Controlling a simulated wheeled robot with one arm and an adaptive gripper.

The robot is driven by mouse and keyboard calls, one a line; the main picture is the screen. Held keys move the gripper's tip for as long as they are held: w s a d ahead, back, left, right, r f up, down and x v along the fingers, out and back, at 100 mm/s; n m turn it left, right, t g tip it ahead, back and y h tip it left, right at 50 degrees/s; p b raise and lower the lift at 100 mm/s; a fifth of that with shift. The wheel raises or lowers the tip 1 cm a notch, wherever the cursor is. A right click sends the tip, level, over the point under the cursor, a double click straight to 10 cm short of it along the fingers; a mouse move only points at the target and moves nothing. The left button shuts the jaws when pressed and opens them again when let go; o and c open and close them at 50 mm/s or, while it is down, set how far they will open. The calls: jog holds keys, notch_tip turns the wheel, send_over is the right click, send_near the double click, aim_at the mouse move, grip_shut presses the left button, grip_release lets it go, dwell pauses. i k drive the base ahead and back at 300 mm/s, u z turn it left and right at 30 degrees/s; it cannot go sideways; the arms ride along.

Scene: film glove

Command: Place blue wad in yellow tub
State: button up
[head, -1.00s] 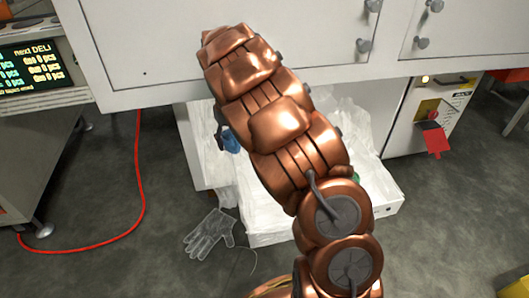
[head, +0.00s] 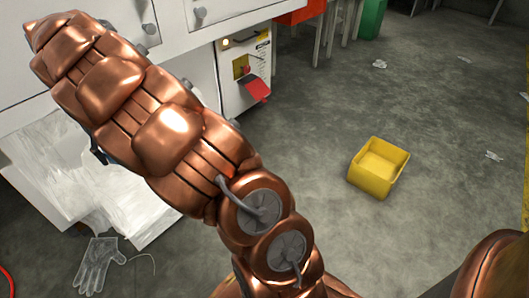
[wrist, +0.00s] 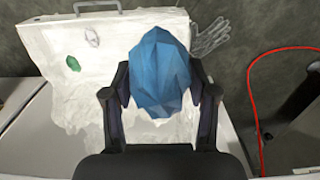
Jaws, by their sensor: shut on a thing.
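The blue wad (wrist: 160,72) is a crumpled, faceted lump in the middle of the wrist view. My gripper (wrist: 160,92) is shut on it, with one dark finger on each side. The wad is held above the white film-lined bin. The yellow tub (head: 378,168) stands open and upright on the grey floor at the right of the head view. It looks empty, and my gripper is well apart from it. In the head view my copper arm hides the gripper and the wad.
The white bin (wrist: 130,18) with clear film holds a green piece (wrist: 73,63) and a pale piece (wrist: 92,37). A clear glove (head: 98,265) lies on the floor beside it. A red cable (wrist: 252,95) runs nearby. The floor around the tub is clear.

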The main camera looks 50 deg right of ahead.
aim_at(382, 171)
jog(key=z, duration=0.25)
jog(key=k, duration=0.6)
jog(key=z, duration=1.25)
jog(key=i, duration=0.7)
jog(key=z, duration=0.65)
jog(key=i, duration=1.05)
jog(key=u, duration=0.35)
